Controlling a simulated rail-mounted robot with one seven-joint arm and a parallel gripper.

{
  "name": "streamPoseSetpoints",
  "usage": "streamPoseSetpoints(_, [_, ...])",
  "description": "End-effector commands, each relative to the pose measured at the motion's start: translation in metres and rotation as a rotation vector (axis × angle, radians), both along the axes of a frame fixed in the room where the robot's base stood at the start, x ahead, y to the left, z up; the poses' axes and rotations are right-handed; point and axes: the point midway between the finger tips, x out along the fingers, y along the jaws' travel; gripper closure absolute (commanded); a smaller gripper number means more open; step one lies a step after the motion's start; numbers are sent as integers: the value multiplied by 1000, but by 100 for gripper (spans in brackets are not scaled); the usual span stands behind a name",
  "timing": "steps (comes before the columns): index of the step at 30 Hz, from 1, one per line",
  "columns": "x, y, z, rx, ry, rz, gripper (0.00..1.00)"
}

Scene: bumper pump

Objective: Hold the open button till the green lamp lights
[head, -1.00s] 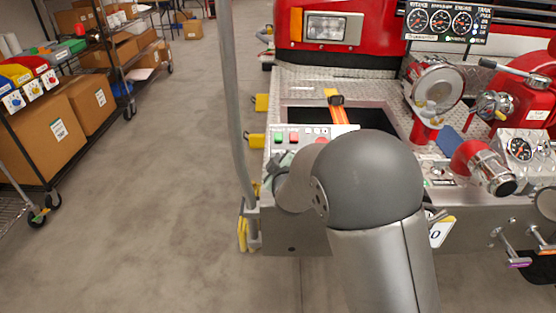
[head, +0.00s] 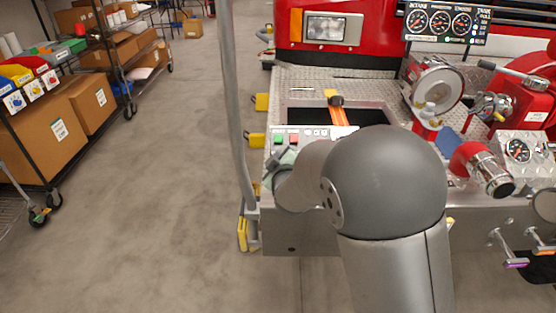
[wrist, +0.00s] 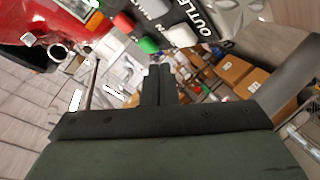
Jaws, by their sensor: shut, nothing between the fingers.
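A small control panel stands at the near left corner of the truck deck. In the head view it shows a green button (head: 279,140) and a red button (head: 294,139), with small pale round fittings to their right. In the wrist view a green button (wrist: 148,45), a red button (wrist: 122,22) and a white one (wrist: 181,36) lie beyond the fingers. My gripper (wrist: 159,70) is shut and empty, its tips near the green button; I cannot tell whether they touch. In the head view my arm hides the fingertips. I cannot make out a lit green lamp.
An open dark bay (head: 305,116) with an orange strap (head: 339,116) lies behind the panel. A grey pole (head: 233,100) stands left of my arm. Red pipe fittings (head: 484,168) and gauges are to the right.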

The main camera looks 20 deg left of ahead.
Motion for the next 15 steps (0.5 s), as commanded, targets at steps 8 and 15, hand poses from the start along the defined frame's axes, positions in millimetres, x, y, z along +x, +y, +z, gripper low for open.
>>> streamPoseSetpoints(8, [-14,-5,26,0,1,-1,100])
streamPoseSetpoints(15, [-16,-5,28,0,1,-1,100])
